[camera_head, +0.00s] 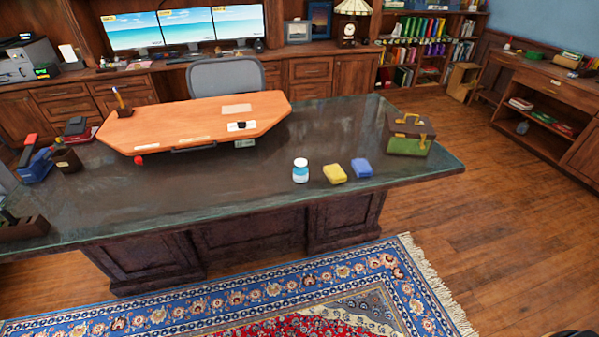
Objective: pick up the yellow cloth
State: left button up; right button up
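The yellow cloth (334,174) looks like a small folded block lying flat on the dark desk (230,188), close to its front edge. It sits between a white jar with a blue label (300,171) on its left and a blue folded cloth or sponge (361,168) on its right. Neither of my grippers can be made out in the head view. A dark shape at the bottom right corner is too cut off to identify.
A brown and green box (409,135) stands at the desk's right end. An orange raised board (198,122) covers the back middle, with a grey chair (228,76) behind it. A patterned rug (250,295) lies on the floor before the desk. Wood floor is clear to the right.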

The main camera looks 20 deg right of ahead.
aim_at(334, 173)
jog(key=i+l+u, duration=0.1)
jog(key=l, duration=0.2)
jog(key=i+l+u, duration=0.1)
jog(key=l, duration=0.25)
jog(key=i+l, duration=0.25)
jog(key=i+l+u, duration=0.15)
jog(key=l, duration=0.25)
jog(key=i+l+u, duration=0.1)
jog(key=l, duration=0.25)
jog(key=i+l+u, duration=0.1)
jog(key=l, duration=0.25)
